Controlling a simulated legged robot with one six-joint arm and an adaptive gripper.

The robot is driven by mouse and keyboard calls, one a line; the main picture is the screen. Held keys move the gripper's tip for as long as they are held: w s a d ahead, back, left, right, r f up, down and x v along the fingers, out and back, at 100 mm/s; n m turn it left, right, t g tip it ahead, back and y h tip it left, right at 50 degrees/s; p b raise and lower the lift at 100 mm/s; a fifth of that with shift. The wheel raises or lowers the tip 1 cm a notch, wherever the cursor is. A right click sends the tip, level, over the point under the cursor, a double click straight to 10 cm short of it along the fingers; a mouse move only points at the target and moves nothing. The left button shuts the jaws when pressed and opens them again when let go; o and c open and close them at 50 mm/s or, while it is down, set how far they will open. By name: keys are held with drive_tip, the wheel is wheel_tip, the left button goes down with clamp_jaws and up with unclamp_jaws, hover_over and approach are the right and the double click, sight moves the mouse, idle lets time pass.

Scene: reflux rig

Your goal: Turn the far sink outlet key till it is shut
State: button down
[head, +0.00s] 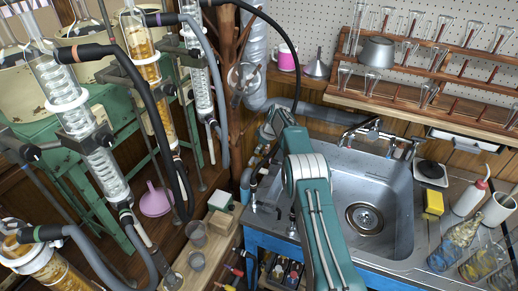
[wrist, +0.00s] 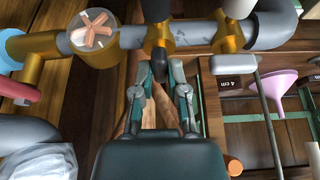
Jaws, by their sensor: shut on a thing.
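In the wrist view a grey pipe with brass fittings runs across the top. The outlet key (wrist: 159,58), a small dark handle below a brass fitting at the middle of the pipe, sits between the fingertips of my gripper (wrist: 163,70). My gripper is shut on it; the fingers hide part of the key, and its exact angle is hard to tell. In the head view my green arm reaches over the left edge of the steel sink (head: 400,225); the gripper and the key are not clear there.
Glass condensers (head: 75,110) and hoses fill the head view's left side.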

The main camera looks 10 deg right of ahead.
drive_tip(key=m+t+h, duration=0.1)
drive_tip(key=m, duration=0.4)
drive_tip(key=shift+s+a, duration=0.1)
drive_tip(key=shift+a, duration=0.05)
drive_tip(key=m+t+h, duration=0.1)
drive_tip(key=m+h, duration=0.1)
drive_tip(key=m, duration=0.2)
drive_tip(key=shift+f+m, duration=0.1)
drive_tip(key=shift+m, duration=0.2)
drive_tip(key=m+h, duration=0.1)
drive_tip(key=m, duration=0.3)
drive_tip(key=shift+a+h, duration=0.2)
drive_tip(key=shift+h, duration=0.2)
drive_tip(key=shift+m+g+h, duration=0.5)
drive_tip(key=shift+m+h, duration=0.1)
drive_tip(key=shift+m, duration=1.5)
drive_tip(key=shift+a, duration=0.1)
